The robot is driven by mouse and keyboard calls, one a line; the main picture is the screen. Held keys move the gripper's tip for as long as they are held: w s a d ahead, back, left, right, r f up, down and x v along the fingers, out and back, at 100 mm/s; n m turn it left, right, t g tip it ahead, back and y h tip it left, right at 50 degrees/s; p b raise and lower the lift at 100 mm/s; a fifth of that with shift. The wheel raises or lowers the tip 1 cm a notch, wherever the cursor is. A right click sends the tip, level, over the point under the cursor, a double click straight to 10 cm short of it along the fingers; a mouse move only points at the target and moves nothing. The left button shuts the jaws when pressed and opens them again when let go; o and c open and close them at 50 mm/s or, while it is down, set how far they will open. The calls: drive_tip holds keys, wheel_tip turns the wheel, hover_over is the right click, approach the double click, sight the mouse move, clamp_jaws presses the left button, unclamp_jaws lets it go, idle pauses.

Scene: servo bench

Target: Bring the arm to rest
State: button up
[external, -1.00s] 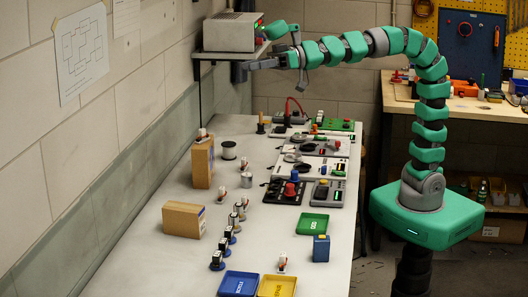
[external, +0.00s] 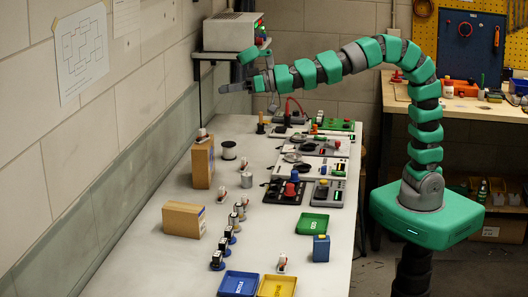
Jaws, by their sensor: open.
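My green and grey arm rises from its green base (external: 427,214) at the right, bends over at the top and reaches left above the far end of the bench. My gripper (external: 237,88) is open and points left, in the air just below the wall shelf. No object shows between its fingers. The fingers are small in this view.
A grey box device (external: 231,31) stands on the wall shelf (external: 213,55), close above my gripper. The white bench (external: 188,259) holds circuit boards, cardboard boxes (external: 184,219), several servos, a green tray (external: 312,224), a blue tray (external: 238,283) and a yellow tray (external: 277,286).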

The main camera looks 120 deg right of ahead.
drive_tip(key=s+d+f+m+g+h, duration=0.3)
drive_tip(key=s+d+f+g, duration=0.3)
drive_tip(key=d+f, duration=0.7)
drive_tip(key=shift+s+m, duration=0.4)
drive_tip(key=shift+s, duration=0.35)
